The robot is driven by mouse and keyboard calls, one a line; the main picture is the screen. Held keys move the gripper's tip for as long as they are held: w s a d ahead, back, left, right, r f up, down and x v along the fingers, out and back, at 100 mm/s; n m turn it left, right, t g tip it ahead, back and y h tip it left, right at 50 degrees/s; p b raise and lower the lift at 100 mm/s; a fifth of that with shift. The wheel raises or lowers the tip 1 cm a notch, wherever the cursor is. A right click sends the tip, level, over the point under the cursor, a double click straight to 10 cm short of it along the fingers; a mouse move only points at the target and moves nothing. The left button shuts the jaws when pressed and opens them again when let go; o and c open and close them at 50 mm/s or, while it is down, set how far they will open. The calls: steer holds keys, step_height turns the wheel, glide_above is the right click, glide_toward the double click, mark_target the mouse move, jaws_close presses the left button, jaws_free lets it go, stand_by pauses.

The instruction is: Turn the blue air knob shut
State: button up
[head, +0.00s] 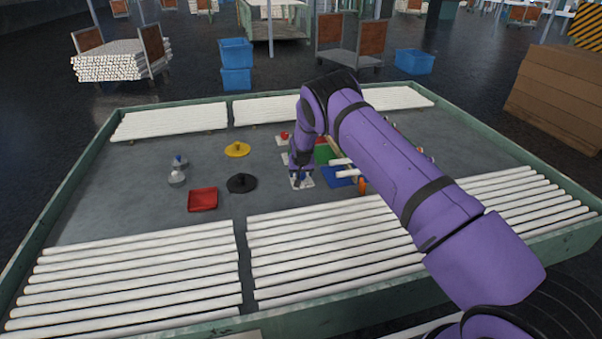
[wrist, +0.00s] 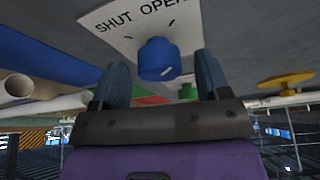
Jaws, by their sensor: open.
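The blue air knob (wrist: 158,58) sits on a white plate (wrist: 135,22) lettered SHUT and OPEN in the wrist view. A pale mark shows on the knob's end face, slanted. My gripper (wrist: 160,80) is open, with one finger on each side of the knob and the fingertips close to it. Gaps show beside the knob, so the fingers do not appear to grip it. In the head view my gripper (head: 300,180) points down at the white plate (head: 308,183); the knob is mostly hidden there by the gripper.
A red knob (head: 284,135), a green pad (head: 323,153) and a blue pad (head: 338,177) lie near the gripper. A black disc (head: 241,183), yellow disc (head: 237,149) and red tray (head: 202,199) lie to the left. White tubes (head: 140,275) line the front of the table.

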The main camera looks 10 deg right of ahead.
steer(key=shift+c, duration=0.4)
steer(key=c, duration=0.8)
steer(key=shift+c, duration=0.2)
steer(key=n, duration=0.1)
steer(key=n+y, duration=0.1)
steer(key=n, duration=0.1)
steer(key=n+y, duration=0.1)
steer(key=n, duration=0.1)
steer(key=shift+d, duration=0.25)
steer(key=n, duration=0.2)
steer(key=n+g+y, duration=0.1)
steer(key=n, duration=0.1)
steer(key=shift+n+y, duration=0.3)
steer(key=n+g+y, duration=0.1)
steer(key=n, duration=0.3)
steer(key=shift+w+n, duration=0.15)
steer(key=shift+n, duration=0.15)
steer(key=shift+n+g+y, duration=0.3)
steer(key=shift+n+g, duration=0.5)
steer(key=shift+n, duration=1)
steer(key=shift+d, duration=0.1)
